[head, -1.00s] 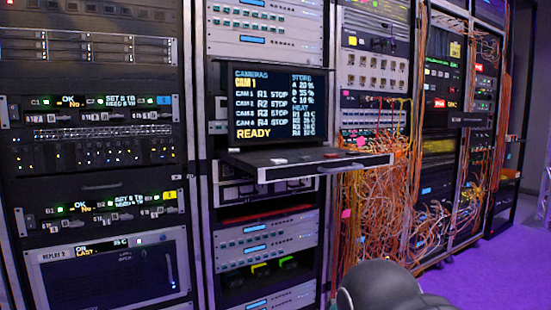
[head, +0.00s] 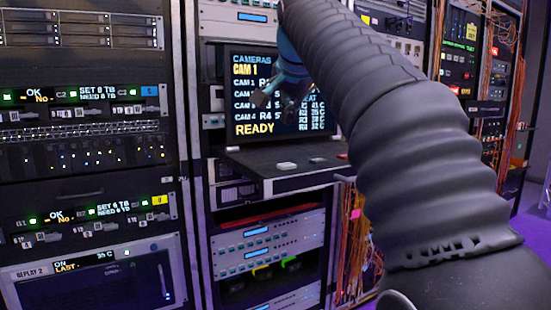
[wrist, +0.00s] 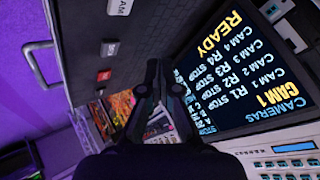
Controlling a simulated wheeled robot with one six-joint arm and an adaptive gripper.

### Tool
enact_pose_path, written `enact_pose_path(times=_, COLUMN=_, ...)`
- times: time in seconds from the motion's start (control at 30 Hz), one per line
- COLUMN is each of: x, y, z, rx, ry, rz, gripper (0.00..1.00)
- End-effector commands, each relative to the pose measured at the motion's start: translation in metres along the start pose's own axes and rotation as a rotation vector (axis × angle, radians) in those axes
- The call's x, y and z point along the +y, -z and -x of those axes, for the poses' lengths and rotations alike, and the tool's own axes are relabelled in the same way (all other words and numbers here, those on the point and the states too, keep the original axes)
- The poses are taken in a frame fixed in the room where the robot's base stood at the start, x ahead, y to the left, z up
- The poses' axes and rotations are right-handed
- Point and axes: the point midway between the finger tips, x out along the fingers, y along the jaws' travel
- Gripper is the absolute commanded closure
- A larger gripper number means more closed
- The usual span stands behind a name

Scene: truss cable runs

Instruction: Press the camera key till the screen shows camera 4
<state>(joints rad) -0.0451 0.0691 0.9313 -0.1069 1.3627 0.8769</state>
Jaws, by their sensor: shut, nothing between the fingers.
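The screen (head: 245,92) shows CAM 1 in large yellow letters, a list of CAM rows, and READY at the bottom. The camera key (head: 286,166) is the leftmost pale key on the pulled-out drawer below the screen. In the wrist view the key's CAM label (wrist: 120,6) is at the top edge, partly cut off. My gripper (head: 282,98) is shut and empty, in front of the screen and above the drawer. Its fingertips (wrist: 155,70) touch no key that I can see.
A grey key (wrist: 110,47) and a red key (wrist: 104,75) lie along the drawer beside the camera key. Racks (head: 85,120) stand left, and orange cables (head: 350,235) hang to the right.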

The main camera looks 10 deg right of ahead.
Motion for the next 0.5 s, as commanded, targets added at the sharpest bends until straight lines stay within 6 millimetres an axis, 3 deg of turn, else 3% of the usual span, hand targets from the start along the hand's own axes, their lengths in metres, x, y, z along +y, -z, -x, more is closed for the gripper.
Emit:
enact_pose_path(times=0.13, x=-0.0089, y=0.0091, z=0.0019, rx=0.011, ry=0.007, rz=-0.036, gripper=1.00)
enact_pose_path(times=0.5, x=-0.0080, y=0.0111, z=0.0021, rx=0.015, ry=0.006, rz=-0.043, gripper=1.00)
